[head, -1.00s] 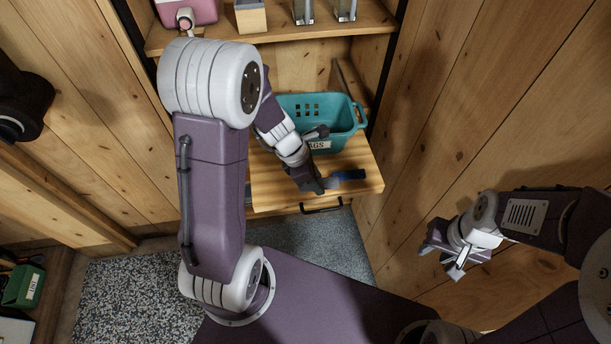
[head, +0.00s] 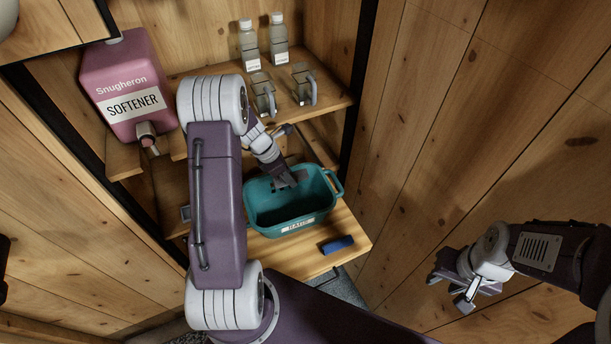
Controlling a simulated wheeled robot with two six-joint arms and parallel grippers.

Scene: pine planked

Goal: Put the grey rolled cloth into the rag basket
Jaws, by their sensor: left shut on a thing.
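The teal rag basket (head: 319,212) stands on the lower wooden shelf, its white label facing the front. My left gripper (head: 288,181) reaches down over the basket's opening from the back. It is shut on a small grey thing (head: 300,177), which looks like the grey rolled cloth; the fingers hide most of it. I cannot tell whether it touches the basket's inside. My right gripper (head: 452,290) is open and empty, well to the right near the plank wall.
A blue rolled thing (head: 337,244) lies on the shelf in front of the basket. The plank wall bounds the right side.

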